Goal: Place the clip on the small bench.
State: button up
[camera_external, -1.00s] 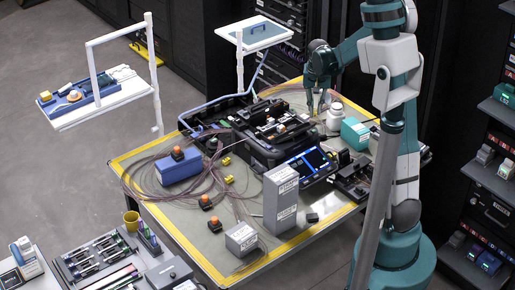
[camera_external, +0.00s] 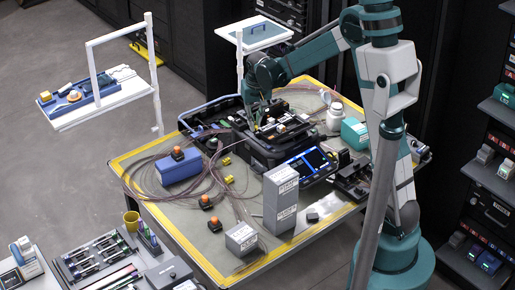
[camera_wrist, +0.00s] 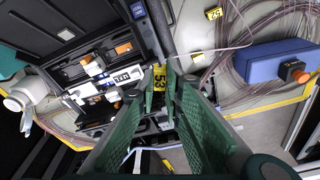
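My gripper (camera_external: 257,126) is low over the black splicer (camera_external: 262,150) in the external view. In the wrist view the green fingers of my gripper (camera_wrist: 162,88) come close together, with a yellow clip (camera_wrist: 159,77) marked 53 between their tips. The fingers appear shut on this clip; the contact itself is partly hidden. The clip is too small to make out in the external view. Which thing is the small bench is not clear; a raised light-topped stand (camera_external: 240,38) stands behind the table, and a white rack with a blue tray (camera_external: 85,100) stands at left.
A blue box (camera_external: 180,171) topped by an orange-and-black piece, loose fibres and yellow-tagged pieces (camera_wrist: 214,13) lie left of the splicer. Grey boxes (camera_external: 281,197) stand at the table's front. A white bottle (camera_external: 334,117) and teal box (camera_external: 354,135) are at right.

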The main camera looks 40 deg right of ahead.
jog(key=w+a+f+n+b, duration=0.1)
jog(key=w+a+n, duration=0.15)
jog(key=a, duration=1.25)
jog(key=w+a+f+n+b, duration=0.1)
jog(key=a+n, duration=0.2)
jog(key=a, duration=1.2)
jog(key=s+a+f+n+y+b, duration=0.1)
jog(key=s+a+n, duration=0.15)
jog(key=a, duration=0.95)
jog(key=s+a+f+n+b, duration=0.1)
jog(key=s+a, duration=0.2)
jog(key=a, duration=0.8)
jog(key=w+d+f+m+p, duration=0.1)
jog(key=d+f+m, duration=0.1)
jog(key=d, duration=2.1)
jog(key=w+d+f+m+p, duration=0.1)
jog(key=d+f+m, duration=0.1)
jog(key=d, duration=2.2)
jog(key=shift+d+f+m, duration=0.3)
jog(key=shift+f, duration=0.55)
jog(key=shift+s+a, duration=0.1)
jog(key=s+a+b, duration=0.1)
jog(key=s+a, duration=0.2)
jog(key=s, duration=0.4)
jog(key=shift+s+r+b, duration=0.2)
jog(key=shift+r+b, duration=0.05)
jog(key=shift+b, duration=0.05)
